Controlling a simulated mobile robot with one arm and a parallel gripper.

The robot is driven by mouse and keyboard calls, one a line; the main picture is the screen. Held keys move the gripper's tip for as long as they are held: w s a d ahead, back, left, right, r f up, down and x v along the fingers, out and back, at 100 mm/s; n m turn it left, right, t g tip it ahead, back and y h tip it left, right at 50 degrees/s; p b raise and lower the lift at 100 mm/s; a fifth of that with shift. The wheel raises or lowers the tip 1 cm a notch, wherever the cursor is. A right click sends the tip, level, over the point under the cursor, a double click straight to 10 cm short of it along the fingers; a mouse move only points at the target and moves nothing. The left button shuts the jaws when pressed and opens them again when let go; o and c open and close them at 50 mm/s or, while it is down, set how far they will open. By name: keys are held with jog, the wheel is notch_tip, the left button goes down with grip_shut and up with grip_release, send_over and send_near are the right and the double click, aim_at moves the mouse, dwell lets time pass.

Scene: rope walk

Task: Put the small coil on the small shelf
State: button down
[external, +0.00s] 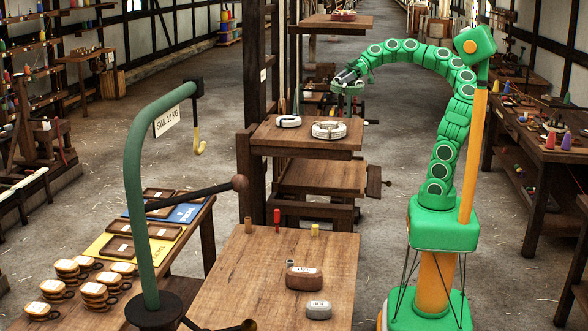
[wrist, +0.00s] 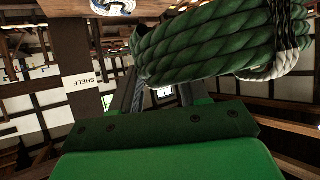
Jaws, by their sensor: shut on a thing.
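A dark green rope coil (wrist: 215,45) with a whitish binding at its right fills the upper part of the wrist view, close to the camera. My gripper (external: 348,77) is shut on it; the coil hides the fingertips in the wrist view. In the external view my gripper is in the air above and right of a wooden shelf board (external: 270,137). Two pale coils, one smaller (external: 288,121) and one larger (external: 329,130), lie on that board. A smaller, higher board (external: 320,27) carries a reddish coil (external: 343,15). I cannot tell which board is the small shelf.
A dark post (external: 252,70) stands left of the boards, and a lower board (external: 320,178) sits beneath. A wooden table (external: 250,270) with blocks and a green hook stand (external: 133,190) are in front. A label reading SHELF (wrist: 84,81) shows in the wrist view.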

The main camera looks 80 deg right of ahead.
jog(key=shift+n+y, duration=0.3)
jog(key=s, duration=0.2)
jog(key=s+d, duration=0.1)
jog(key=s, duration=0.1)
jog(key=s+r, duration=0.1)
jog(key=s, duration=0.1)
jog(key=shift+d+r, duration=0.1)
jog(key=shift+d, duration=0.15)
jog(key=shift+w+f, duration=0.1)
jog(key=shift+f, duration=2.2)
jog(key=w+d+f+m+h, duration=0.1)
jog(key=w+d+f, duration=0.1)
jog(key=w+f, duration=0.1)
jog(key=w+d+f+m+h, duration=0.1)
jog(key=w+d+f, duration=0.1)
jog(key=w+f, duration=0.1)
jog(key=w+d+f+m+h, duration=0.1)
jog(key=w+d+f+m, duration=0.1)
jog(key=w+f, duration=0.1)
jog(key=shift+w+t, duration=0.3)
jog(key=shift+w, duration=0.3)
jog(key=shift+w+d+f, duration=0.3)
jog(key=shift+w+f, duration=0.15)
jog(key=shift+f, duration=1.6)
